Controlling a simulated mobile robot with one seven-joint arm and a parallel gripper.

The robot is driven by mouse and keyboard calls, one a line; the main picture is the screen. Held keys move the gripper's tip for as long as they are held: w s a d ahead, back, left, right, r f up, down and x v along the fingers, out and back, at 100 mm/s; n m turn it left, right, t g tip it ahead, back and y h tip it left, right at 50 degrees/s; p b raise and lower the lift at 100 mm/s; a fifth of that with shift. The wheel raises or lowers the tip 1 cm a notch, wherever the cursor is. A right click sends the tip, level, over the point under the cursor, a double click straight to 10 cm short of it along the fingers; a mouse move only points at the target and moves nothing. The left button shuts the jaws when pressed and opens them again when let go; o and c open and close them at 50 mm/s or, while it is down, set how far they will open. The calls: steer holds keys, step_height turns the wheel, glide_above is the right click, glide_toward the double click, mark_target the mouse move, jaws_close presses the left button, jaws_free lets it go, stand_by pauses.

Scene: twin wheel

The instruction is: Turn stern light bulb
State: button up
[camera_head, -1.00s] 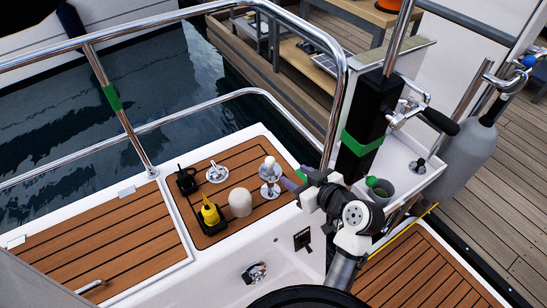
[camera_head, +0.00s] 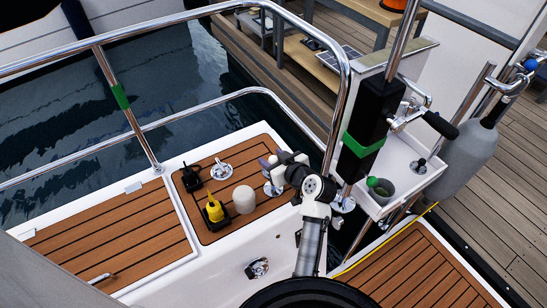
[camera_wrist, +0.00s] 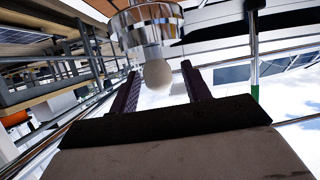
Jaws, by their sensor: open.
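The stern light bulb (camera_wrist: 157,75) is a small pale rounded bulb, seen in the wrist view below a shiny chrome fitting (camera_wrist: 150,28). In the head view the chrome base (camera_head: 272,189) of the light stands on the teak hatch, and my gripper mostly hides the bulb there. My gripper (camera_head: 268,163) is open at the top of the light. In the wrist view its two dark fingers (camera_wrist: 158,70) lie on either side of the bulb, with gaps visible. I cannot tell how deep the bulb sits between them.
A white rounded knob (camera_head: 244,199), a yellow item (camera_head: 214,210), a black fitting (camera_head: 190,178) and a chrome fitting (camera_head: 221,170) stand left of the light. A steel rail (camera_head: 338,110) and a black post (camera_head: 372,125) rise to the right. Water lies beyond.

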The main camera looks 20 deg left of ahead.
steer(key=c, duration=1)
